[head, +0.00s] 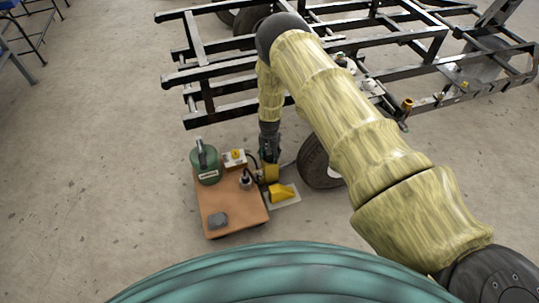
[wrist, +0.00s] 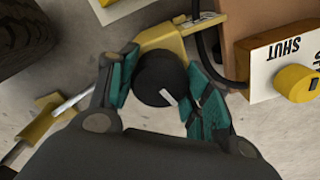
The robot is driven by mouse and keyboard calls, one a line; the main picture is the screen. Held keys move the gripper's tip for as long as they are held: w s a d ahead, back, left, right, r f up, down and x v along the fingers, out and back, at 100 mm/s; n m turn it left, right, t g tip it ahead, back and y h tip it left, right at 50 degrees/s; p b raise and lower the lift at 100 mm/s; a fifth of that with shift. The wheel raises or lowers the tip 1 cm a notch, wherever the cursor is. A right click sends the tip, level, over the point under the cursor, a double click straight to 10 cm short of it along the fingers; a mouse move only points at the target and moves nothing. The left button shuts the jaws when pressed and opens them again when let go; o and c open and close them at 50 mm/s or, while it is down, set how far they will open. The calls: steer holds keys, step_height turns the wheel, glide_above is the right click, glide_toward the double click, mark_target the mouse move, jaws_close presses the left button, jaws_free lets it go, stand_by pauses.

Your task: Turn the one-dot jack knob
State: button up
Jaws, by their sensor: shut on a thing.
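In the wrist view, a round black knob (wrist: 158,80) with a white mark on its top sits between the two teal-padded fingers of my gripper (wrist: 160,88). The fingers are shut on the knob's sides. I cannot make out any dot on it. A yellow bracket (wrist: 172,38) lies just beyond the knob. In the head view, my gripper (head: 268,152) points down beside the orange-brown board, above the yellow jack part (head: 271,172); the knob is hidden there.
The orange-brown board (head: 234,212) carries a green canister (head: 206,168), a box with a yellow knob (head: 236,157) and a grey block (head: 217,220). A yellow wedge (head: 281,193) lies beside it. A tyre (head: 316,166) and black frame (head: 200,73) stand close.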

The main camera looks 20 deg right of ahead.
steer(key=shift+a+m, duration=0.1)
steer(key=shift+m, duration=0.6)
steer(key=o, duration=1)
steer(key=shift+o, duration=0.2)
step_height(320, 180, up, 12)
